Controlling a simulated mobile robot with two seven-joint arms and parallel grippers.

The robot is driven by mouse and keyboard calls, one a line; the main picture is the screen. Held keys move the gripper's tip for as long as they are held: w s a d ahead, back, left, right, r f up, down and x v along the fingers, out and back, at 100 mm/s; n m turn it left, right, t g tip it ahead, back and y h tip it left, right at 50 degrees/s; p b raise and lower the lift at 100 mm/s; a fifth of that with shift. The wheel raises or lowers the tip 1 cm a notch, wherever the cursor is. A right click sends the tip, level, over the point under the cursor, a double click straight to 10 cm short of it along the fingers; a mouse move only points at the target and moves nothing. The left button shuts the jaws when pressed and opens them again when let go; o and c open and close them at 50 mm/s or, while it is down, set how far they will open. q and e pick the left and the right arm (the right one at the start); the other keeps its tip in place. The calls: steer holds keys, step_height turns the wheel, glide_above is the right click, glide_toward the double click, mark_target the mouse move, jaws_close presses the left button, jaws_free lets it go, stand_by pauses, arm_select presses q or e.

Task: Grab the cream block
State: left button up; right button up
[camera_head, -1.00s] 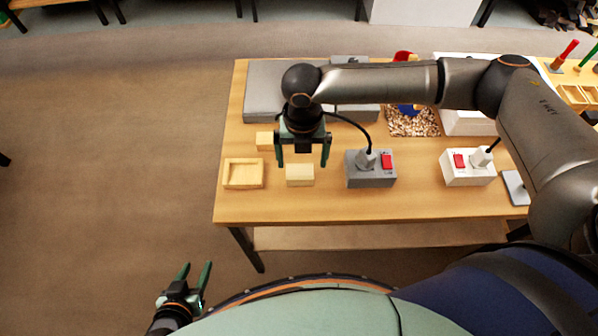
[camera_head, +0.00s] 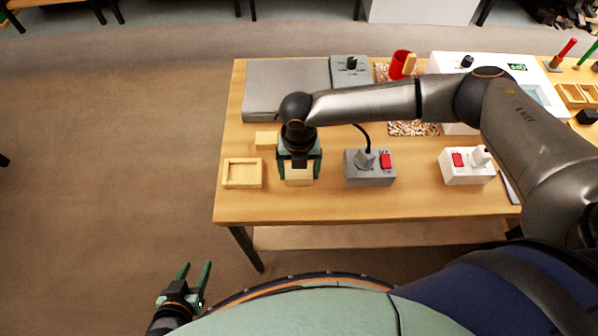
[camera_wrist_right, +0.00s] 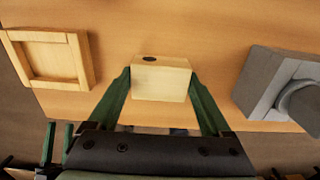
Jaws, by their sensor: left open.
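The cream block (camera_head: 299,182) is on the bench near its front edge, between the fingers of my right gripper (camera_head: 299,176). In the right wrist view the block (camera_wrist_right: 160,80) shows a dark round spot on top, and the gripper's green fingertips (camera_wrist_right: 160,74) are at its two sides. I cannot tell whether they press on it or a small gap is left. The block appears to rest on the bench. My left gripper (camera_head: 194,274) is open and empty, low at the left, away from the bench.
A shallow wooden tray (camera_head: 228,185) is left of the block, and a small wooden block (camera_head: 265,139) lies behind. A grey switch box (camera_head: 370,178) with a plug is close on the right. A white switch box (camera_head: 466,177) is farther right.

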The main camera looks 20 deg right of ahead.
steer(key=c, duration=0.9)
steer(key=shift+o, duration=0.2)
